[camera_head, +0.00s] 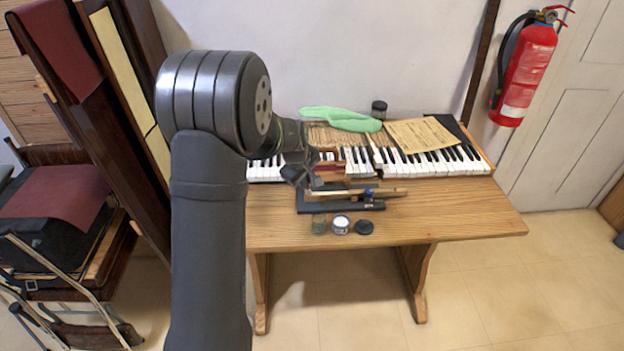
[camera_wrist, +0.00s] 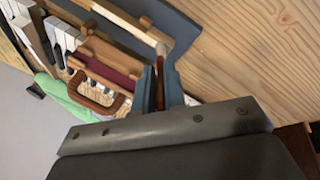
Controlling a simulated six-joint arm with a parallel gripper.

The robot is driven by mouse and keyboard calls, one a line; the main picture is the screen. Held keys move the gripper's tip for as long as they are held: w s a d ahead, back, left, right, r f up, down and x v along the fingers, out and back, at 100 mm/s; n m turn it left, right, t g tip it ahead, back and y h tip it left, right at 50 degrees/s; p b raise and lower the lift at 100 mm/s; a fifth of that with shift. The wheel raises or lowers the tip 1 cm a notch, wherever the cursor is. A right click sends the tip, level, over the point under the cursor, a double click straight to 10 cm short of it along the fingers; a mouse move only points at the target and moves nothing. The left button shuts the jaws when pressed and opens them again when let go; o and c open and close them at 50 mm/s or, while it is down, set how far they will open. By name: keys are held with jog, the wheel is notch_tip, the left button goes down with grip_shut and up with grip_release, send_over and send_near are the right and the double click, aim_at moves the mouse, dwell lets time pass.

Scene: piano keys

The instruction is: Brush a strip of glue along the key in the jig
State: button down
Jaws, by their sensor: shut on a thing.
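The pale wooden key (camera_head: 378,192) lies in the dark jig (camera_head: 312,207) near the front of the table. In the wrist view the key (camera_wrist: 125,20) runs across the dark jig plate (camera_wrist: 185,28). My gripper (camera_wrist: 160,88) is shut on a slim reddish-brown brush (camera_wrist: 160,72) held between its two fingers. The brush's tip end is close to the near end of the key; I cannot tell whether it touches. In the head view my gripper (camera_head: 308,180) is at the left end of the jig, and the brush cannot be made out. A white open jar (camera_head: 340,224) stands in front of the jig.
A glass jar (camera_head: 319,224) and a black lid (camera_head: 364,227) flank the white jar. Behind the jig is the piano keyboard (camera_head: 440,163), with a green cloth (camera_head: 340,118) and paper (camera_head: 420,135) on it. A wood-and-maroon piece (camera_wrist: 108,62) sits beside the jig. The table's right front is clear.

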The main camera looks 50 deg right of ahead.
jog(key=shift+w+a, duration=0.45)
jog(key=shift+w, duration=0.05)
jog(key=shift+r, duration=3.05)
jog(key=shift+r, duration=1.5)
